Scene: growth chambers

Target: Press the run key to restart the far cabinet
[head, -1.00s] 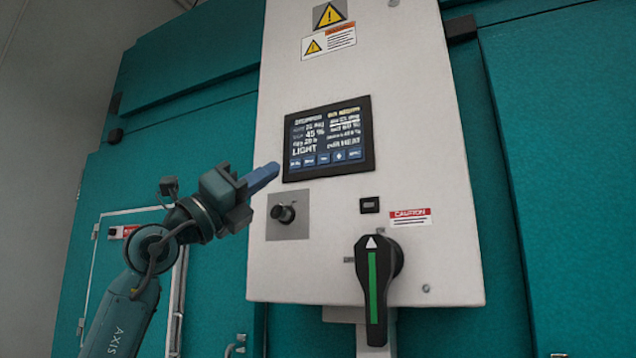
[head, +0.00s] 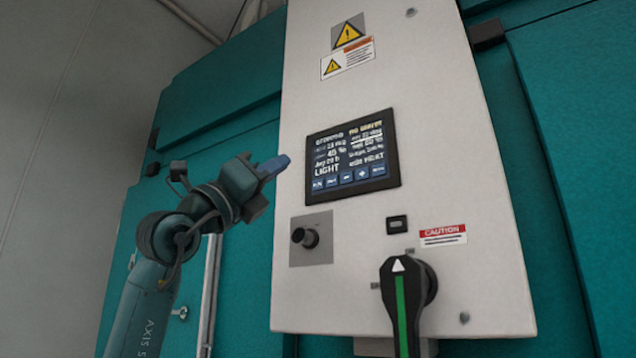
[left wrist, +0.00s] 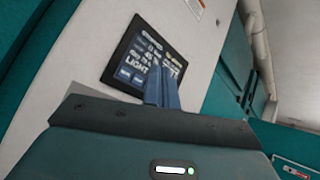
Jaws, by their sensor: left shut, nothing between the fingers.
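The control screen (head: 352,157) is a dark touch panel on the pale cabinet panel, with lines of text, the word LIGHT and a row of small blue keys (head: 347,178) along its bottom. The key labels are too small to read surely. My left gripper (head: 284,161) is shut and empty, its blue fingertips just left of the screen and pointing toward it. In the left wrist view the screen (left wrist: 145,55) lies beyond the shut fingers (left wrist: 162,88), which hide part of its lower right. A gap to the screen cannot be judged exactly. My right gripper is not in view.
Below the screen are a black knob (head: 306,238), a small black switch (head: 397,225) and a large rotary handle (head: 404,300) with a green stripe. Caution labels (head: 443,234) mark the panel (head: 460,180). Teal cabinet walls (head: 580,150) stand around it.

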